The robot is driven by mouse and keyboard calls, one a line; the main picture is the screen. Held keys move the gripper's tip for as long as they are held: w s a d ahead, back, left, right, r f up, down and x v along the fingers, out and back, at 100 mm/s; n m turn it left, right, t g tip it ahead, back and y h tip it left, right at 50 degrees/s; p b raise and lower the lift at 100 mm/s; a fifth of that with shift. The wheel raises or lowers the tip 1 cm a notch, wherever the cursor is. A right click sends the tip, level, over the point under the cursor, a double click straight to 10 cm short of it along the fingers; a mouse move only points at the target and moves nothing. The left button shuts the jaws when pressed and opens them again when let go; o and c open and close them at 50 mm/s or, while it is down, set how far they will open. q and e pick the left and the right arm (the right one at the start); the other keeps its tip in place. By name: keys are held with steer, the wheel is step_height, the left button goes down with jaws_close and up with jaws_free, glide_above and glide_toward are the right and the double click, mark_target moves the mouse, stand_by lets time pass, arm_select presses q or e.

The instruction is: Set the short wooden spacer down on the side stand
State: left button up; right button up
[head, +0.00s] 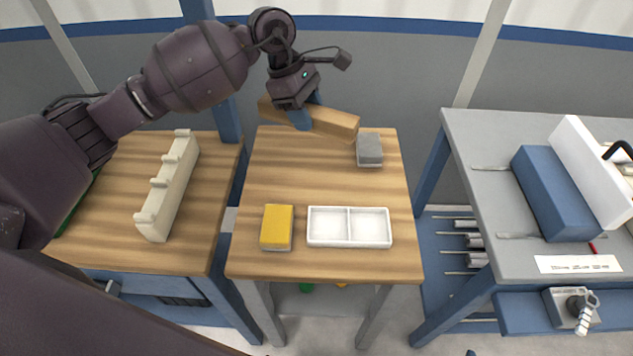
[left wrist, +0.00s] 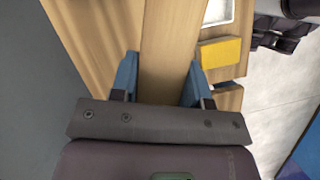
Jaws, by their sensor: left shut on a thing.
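The short wooden spacer (head: 338,121) is a plain light-brown block lying level, left to right, over the back edge of the side stand (head: 300,180). My left gripper (head: 303,116) is shut on the spacer near its middle, with blue fingers on both sides. In the left wrist view the spacer (left wrist: 168,45) runs away between the two fingers (left wrist: 160,82), above the stand's wooden top (left wrist: 95,30). I cannot tell whether there is a gap between spacer and stand. My right gripper is not in view.
A grey block (head: 369,149) sits at the stand's back right, close to the spacer's right end. A yellow sponge (head: 276,226) and a white two-part tray (head: 349,240) are at the front. The stand's middle is clear. A cream notched rack (head: 168,187) stands on the left bench.

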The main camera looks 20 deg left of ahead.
mark_target(314, 184)
arm_select(q)
step_height(314, 184, down, 18)
steer(key=shift+r+b, duration=0.15)
steer(key=shift+b, duration=0.5)
steer(key=o, duration=1)
steer(key=v, duration=1.2)
steer(key=shift+p, duration=0.4)
